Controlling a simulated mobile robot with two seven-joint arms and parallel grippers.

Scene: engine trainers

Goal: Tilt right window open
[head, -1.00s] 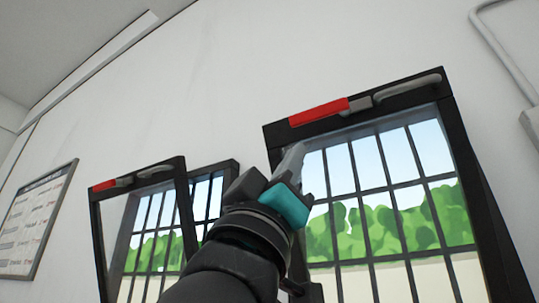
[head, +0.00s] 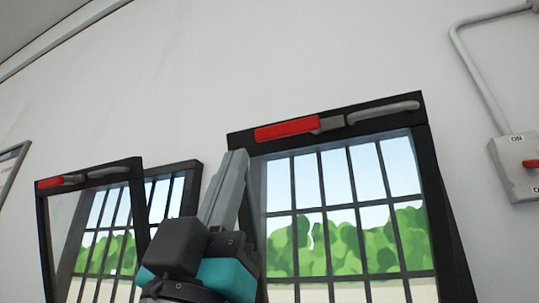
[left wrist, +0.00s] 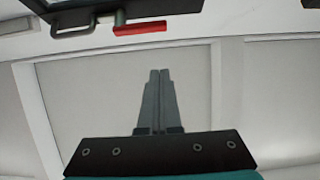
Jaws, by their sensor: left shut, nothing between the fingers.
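The right window (head: 431,210) has a dark frame with barred glass, and its sash looks upright, close to the wall. On its top bar are a red lever (head: 288,129) and a grey bar handle (head: 383,113). My left gripper (head: 237,153) is shut and empty, pointing up beside the window's upper left corner, below and left of the red lever. In the left wrist view the shut fingers (left wrist: 159,71) point at blank pale surface, apart from the red lever (left wrist: 140,27) and handle (left wrist: 75,27) at the top. My right gripper is not in view.
The left window (head: 138,165) leans out from its frame, with its own red lever (head: 50,182). A grey switch box (head: 516,165) with a conduit is on the wall at right. The wall above the windows is clear.

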